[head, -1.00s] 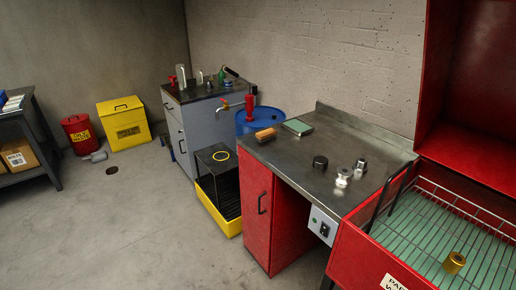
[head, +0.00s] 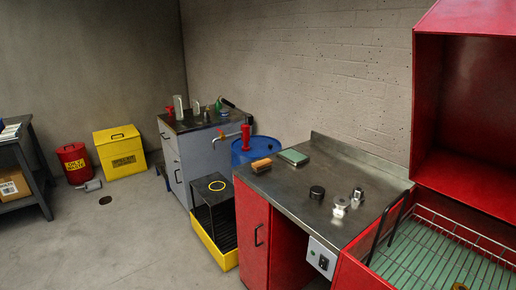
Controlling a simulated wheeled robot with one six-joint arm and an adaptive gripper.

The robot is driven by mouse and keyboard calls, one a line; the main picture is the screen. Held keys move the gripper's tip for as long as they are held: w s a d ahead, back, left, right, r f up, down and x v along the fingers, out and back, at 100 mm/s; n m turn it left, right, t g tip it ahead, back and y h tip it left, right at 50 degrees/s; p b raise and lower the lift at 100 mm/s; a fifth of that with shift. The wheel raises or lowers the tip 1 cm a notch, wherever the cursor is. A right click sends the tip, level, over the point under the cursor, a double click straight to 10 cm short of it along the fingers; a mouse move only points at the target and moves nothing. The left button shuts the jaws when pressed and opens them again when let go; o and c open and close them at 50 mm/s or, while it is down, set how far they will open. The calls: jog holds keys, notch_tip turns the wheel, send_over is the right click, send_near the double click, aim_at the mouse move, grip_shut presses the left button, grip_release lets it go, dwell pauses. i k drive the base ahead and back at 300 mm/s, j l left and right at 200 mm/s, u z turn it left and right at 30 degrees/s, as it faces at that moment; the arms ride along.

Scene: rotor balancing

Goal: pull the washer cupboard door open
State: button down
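The red cupboard door (head: 251,247) is under the left end of the steel worktop, in the lower middle of the head view. It looks shut. Its black vertical bar handle (head: 259,235) is on the door's front face. The door's bottom edge is cut off by the frame. My gripper is not in view.
A yellow tray (head: 216,247) with a black stand (head: 212,206) sits on the floor just left of the door. The steel worktop (head: 295,187) carries small parts. A red parts washer (head: 455,100) is at right.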

aim_at(253, 212)
jog(key=i+j, duration=0.9)
jog(key=i, duration=0.1)
